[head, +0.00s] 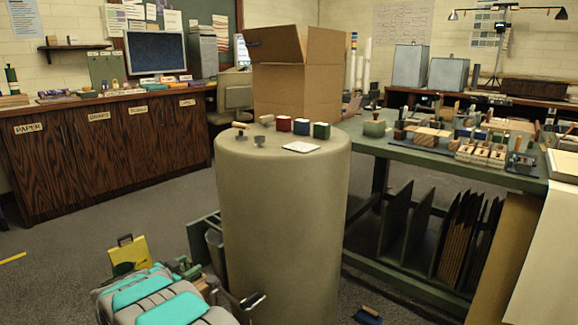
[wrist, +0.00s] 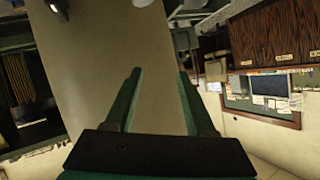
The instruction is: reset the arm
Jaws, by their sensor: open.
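My gripper (wrist: 158,72) shows in the wrist view with its two green fingers spread well apart and nothing between them. That view is upside down. Behind the fingers is the plain side of the beige round pedestal (wrist: 105,30), which also stands in the middle of the head view (head: 285,220). In the head view, grey and teal parts at the lower left, likely my arm, sit low beside the pedestal. I cannot clearly make out my fingertips there.
Small tools and coloured blocks (head: 321,130) and a white tile (head: 301,147) lie on the pedestal. An open cardboard box (head: 296,90) is behind it. A green workbench (head: 395,150) stands close on the right. Wooden cabinets (head: 110,140) line the left; grey floor (head: 130,205) lies between.

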